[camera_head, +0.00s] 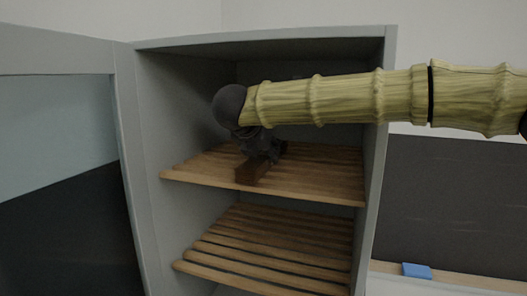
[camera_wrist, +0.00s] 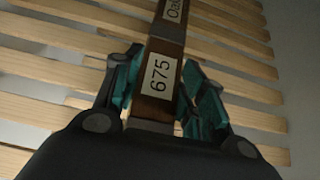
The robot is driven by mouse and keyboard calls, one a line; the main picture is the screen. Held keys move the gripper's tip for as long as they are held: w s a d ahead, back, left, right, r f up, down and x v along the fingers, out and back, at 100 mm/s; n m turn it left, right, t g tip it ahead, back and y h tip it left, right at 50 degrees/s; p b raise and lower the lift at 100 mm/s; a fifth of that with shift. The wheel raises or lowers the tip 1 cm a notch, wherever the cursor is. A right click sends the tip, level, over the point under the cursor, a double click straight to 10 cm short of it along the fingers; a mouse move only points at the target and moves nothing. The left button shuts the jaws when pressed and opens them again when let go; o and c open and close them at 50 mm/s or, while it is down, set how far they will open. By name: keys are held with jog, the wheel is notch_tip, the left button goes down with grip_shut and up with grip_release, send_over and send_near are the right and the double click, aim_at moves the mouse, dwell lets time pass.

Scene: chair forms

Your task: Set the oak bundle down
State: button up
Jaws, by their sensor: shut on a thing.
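The oak bundle (camera_wrist: 171,47) is a dark brown bar with white labels, one reading "675" and another partly cut off that begins "Oa". My gripper (camera_wrist: 160,85) is shut on it, with teal-padded fingers on both sides. In the head view the bundle (camera_head: 251,172) is at the upper slatted shelf (camera_head: 325,185) inside a grey cabinet, below my gripper (camera_head: 262,152). Its near end is close to the shelf's front edge. I cannot tell whether its underside touches the slats. My gripper partly hides the bundle.
A lower slatted shelf (camera_head: 270,245) looks empty. An open door (camera_head: 55,150) stands at the left. A blue object (camera_head: 417,270) lies on a ledge at the lower right. Bare slats lie on both sides of the bundle.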

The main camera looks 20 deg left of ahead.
jog(key=shift+s+r, duration=0.15)
jog(key=shift+s, duration=0.05)
jog(key=shift+w+d+f, duration=0.1)
jog(key=shift+w+f, duration=0.15)
jog(key=shift+f, duration=0.1)
jog(key=shift+s, duration=0.1)
jog(key=shift+s+b, duration=0.1)
jog(key=shift+b, duration=0.2)
jog(key=shift+f, duration=0.15)
jog(key=shift+f, duration=0.1)
jog(key=o, duration=1.4)
